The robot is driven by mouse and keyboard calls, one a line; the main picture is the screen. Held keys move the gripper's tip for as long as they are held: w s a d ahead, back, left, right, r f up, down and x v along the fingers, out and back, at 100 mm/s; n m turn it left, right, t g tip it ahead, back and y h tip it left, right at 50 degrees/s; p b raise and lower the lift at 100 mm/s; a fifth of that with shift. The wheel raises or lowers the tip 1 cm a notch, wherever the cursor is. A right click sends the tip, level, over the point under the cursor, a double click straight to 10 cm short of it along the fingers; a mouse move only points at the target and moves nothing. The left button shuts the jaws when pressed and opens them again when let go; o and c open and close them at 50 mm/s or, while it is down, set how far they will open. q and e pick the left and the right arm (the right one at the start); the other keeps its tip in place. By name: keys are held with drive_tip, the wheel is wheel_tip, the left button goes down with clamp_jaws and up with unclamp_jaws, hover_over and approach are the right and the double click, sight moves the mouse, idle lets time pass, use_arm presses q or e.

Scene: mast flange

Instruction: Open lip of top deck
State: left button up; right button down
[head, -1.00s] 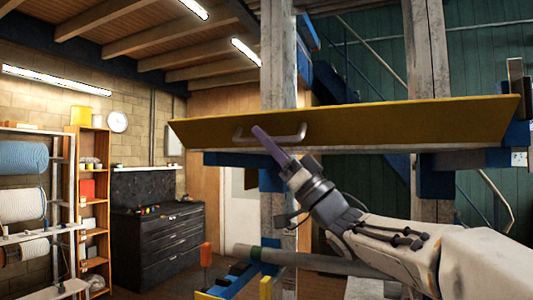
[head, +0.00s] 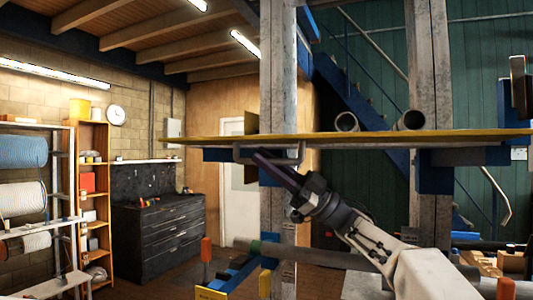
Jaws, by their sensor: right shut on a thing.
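The yellow lip (head: 220,138) of the top deck shows almost edge-on in the head view, as a thin, nearly level strip across the picture. A grey U-shaped handle (head: 299,155) hangs below its front edge. My right gripper (head: 262,158) reaches up from the lower right and is shut on the handle. Its fingers cover part of the handle. My left gripper is not in view.
Two round tube ends (head: 346,122) (head: 409,120) show on the deck behind the lip. A lower blue frame with an orange-tipped stop (head: 206,249) is below. A black drawer cabinet (head: 160,240) stands further left.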

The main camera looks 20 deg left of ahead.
idle(0.5)
drive_tip(key=c, duration=1.1)
unclamp_jaws()
drive_tip(key=shift+c, duration=0.2)
drive_tip(key=shift+f, duration=0.1)
drive_tip(key=b+v, duration=0.4)
drive_tip(key=v, duration=0.6)
drive_tip(key=shift+w+d, duration=0.2)
drive_tip(key=shift+d, duration=0.05)
